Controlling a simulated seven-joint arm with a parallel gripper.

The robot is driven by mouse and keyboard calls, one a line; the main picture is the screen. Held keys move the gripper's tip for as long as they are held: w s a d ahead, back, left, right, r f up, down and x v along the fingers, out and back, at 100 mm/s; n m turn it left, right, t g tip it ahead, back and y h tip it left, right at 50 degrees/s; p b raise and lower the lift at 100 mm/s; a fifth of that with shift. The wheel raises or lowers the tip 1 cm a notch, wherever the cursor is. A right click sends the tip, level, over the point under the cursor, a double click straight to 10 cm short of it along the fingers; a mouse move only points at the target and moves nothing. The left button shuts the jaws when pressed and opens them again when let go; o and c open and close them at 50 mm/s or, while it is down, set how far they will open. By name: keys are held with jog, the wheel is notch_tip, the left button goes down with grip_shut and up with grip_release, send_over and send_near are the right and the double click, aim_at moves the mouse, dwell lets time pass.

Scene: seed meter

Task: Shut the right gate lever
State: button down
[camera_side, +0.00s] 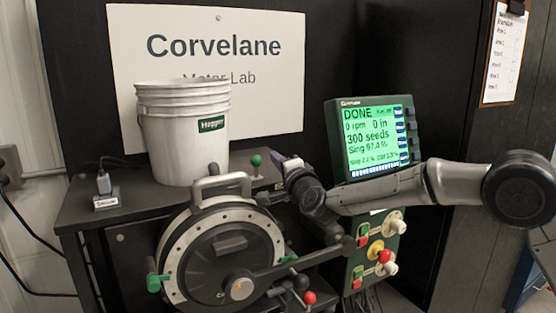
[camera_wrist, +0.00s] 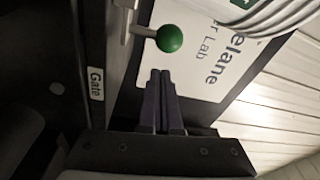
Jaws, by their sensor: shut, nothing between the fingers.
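A lever with a green ball knob (camera_side: 256,160) stands on the black bench top, right of the white bucket. In the wrist view the green knob (camera_wrist: 170,38) sits on a short pale stem beside a "Gate" label (camera_wrist: 96,83). My gripper (camera_wrist: 160,75) is shut and empty, its dark fingertips just short of the knob with a small gap showing in the picture. In the side view my wrist is right of the knob, above the round meter housing; the fingertips are hard to make out there. I cannot tell the lever's set position from these frames.
The white hopper bucket (camera_side: 183,135) stands close left of the lever. The round meter housing (camera_side: 222,255) with its handle (camera_side: 221,187) is below. A lit monitor (camera_side: 375,138) reads "DONE". A green control panel (camera_side: 377,250) with red and white knobs is at the lower right.

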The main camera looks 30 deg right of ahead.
jog(key=s+d+n+g+y, duration=0.25)
jog(key=s+n, duration=0.25)
jog(key=s, duration=0.6)
jog(key=s+d+n+g+y, duration=0.1)
jog(key=s+n+g+y, duration=0.3)
jog(key=s, duration=0.7)
jog(key=s+d+f+n+g+h, duration=0.1)
jog(key=s+d+f+n+g, duration=0.1)
jog(key=s, duration=0.7)
jog(key=s+d+f+n+g+h, duration=0.1)
jog(key=s+d+f, duration=0.4)
jog(key=s, duration=0.5)
jog(key=s+d+f+n+g+h, duration=0.2)
jog(key=s+d+f+n+g, duration=0.1)
jog(key=s, duration=0.6)
notch_tip(320, 180, down, 3)
jog(key=shift+s+d+n, duration=0.3)
jog(key=shift+d+n, duration=0.3)
jog(key=shift+n, duration=0.6)
jog(key=shift+g, duration=0.25)
